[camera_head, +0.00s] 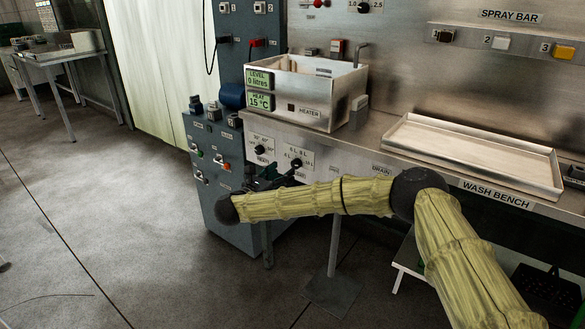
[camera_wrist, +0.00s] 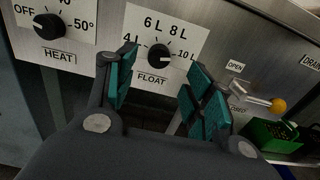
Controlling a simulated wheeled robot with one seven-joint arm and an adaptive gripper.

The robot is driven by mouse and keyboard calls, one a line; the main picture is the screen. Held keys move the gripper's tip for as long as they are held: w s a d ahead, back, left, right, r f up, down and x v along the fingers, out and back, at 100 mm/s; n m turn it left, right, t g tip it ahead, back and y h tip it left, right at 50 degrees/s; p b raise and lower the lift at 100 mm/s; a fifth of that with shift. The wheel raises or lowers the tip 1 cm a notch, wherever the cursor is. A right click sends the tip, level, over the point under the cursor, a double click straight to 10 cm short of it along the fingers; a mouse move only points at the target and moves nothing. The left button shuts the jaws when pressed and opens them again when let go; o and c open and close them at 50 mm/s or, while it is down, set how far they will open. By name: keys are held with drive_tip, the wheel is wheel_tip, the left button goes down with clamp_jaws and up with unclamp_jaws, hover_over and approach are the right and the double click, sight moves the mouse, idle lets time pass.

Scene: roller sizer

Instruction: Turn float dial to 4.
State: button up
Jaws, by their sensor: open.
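The float dial (camera_wrist: 160,54) is a black knob on a white plate marked 4 L, 6 L, 8 L and 10 L, with FLOAT printed below. The knob's exact pointer setting is too small to tell for certain. It also shows on the front panel of the wash bench in the head view (camera_head: 297,163). My gripper (camera_wrist: 158,72) is open, with teal-padded fingers spread to the left and right below the dial. The dial appears between the fingertips, and nothing is held. In the head view my gripper (camera_head: 268,179) is just in front of the panel, partly hidden by my wrist.
The heat dial (camera_wrist: 48,26) sits left of the float dial. A lever with an orange knob (camera_wrist: 278,105) sticks out at right, beside OPEN and CLOSED labels. A tank (camera_head: 331,115) reading 0 litres and 15 °C and a shallow tray (camera_head: 480,178) stand on the bench.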

sight(294, 164)
drive_tip(key=x, duration=0.6)
drive_tip(key=shift+w+d, duration=0.2)
drive_tip(key=c, duration=1)
